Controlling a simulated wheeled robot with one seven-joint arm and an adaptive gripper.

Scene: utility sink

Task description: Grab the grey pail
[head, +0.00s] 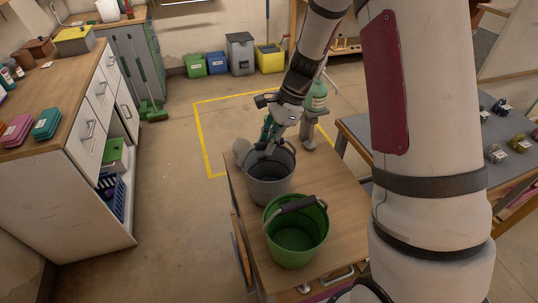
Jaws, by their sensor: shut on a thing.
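The grey pail (269,188) stands upright on the wooden bench, behind the green pail. My gripper (263,151) reaches down to its far rim and is shut on the pail there. The fingertips are small and partly hidden by the pail's rim, so the exact contact is hard to see. A dark handle shows along the right of the pail's opening.
A green pail (295,245) with a dark grip on its handle stands just in front of the grey one. A wooden counter (60,105) is at the left, with open floor between.

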